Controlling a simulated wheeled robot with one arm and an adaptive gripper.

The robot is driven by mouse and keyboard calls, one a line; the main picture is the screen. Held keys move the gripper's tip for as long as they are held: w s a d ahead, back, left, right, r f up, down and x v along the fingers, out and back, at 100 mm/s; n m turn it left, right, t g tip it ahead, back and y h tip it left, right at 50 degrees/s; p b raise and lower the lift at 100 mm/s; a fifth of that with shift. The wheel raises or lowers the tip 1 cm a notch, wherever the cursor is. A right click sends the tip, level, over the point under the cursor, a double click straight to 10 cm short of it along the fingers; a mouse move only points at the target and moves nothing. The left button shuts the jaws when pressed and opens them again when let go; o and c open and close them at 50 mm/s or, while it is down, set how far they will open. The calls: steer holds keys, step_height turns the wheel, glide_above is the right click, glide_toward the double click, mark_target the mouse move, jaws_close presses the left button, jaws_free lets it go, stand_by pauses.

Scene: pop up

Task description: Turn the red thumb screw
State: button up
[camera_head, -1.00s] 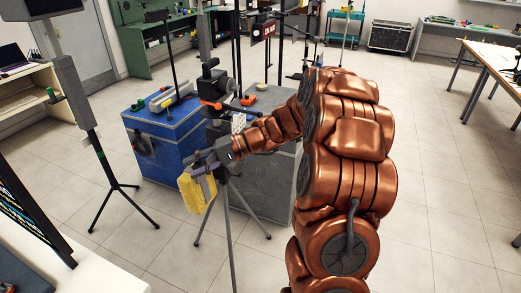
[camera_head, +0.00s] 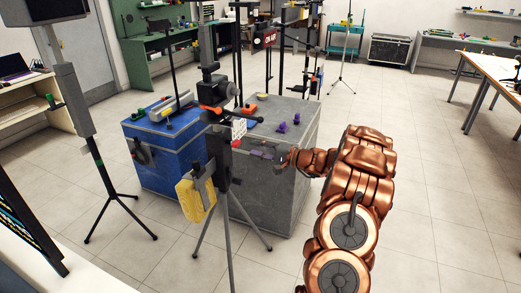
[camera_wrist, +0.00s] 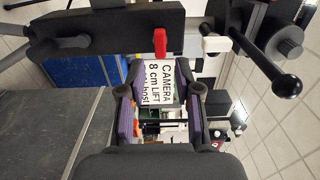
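The red thumb screw (camera_wrist: 160,42) is upright in the wrist view, on the edge of a dark horizontal bar (camera_wrist: 105,30), just above a white label reading "CAMERA 8 cm LIFT" (camera_wrist: 160,82). My gripper (camera_wrist: 160,112) has its two purple-padded fingers apart, with nothing held between them. In the picture its fingers lie below the screw, and I see no contact. In the head view my gripper (camera_head: 258,154) is just right of the tripod post (camera_head: 223,165).
A yellow block (camera_head: 196,199) hangs on the tripod's left side. A blue case (camera_head: 172,150) and a grey case (camera_head: 275,200) stand behind it. A black lever with a ball end (camera_wrist: 287,86) juts out at right in the wrist view. Floor at right is clear.

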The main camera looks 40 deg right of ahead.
mark_target(239, 144)
steer(key=p+x, duration=0.1)
steer(key=x, duration=0.2)
steer(key=shift+w+a+r, duration=0.1)
steer(key=shift+w+a, duration=0.05)
steer(key=shift+a, duration=0.05)
steer(key=shift+w+a+f+b, duration=0.2)
steer(key=shift+w+f+b, duration=0.05)
steer(key=shift+w+b, duration=0.1)
steer(key=shift+b+x, duration=0.7)
steer(key=shift+x, duration=0.3)
steer(key=shift+r, duration=0.15)
jaws_close()
steer(key=m, duration=0.8)
steer(key=shift+m, duration=0.3)
steer(key=m, duration=0.9)
steer(key=shift+o, duration=1.2)
jaws_free()
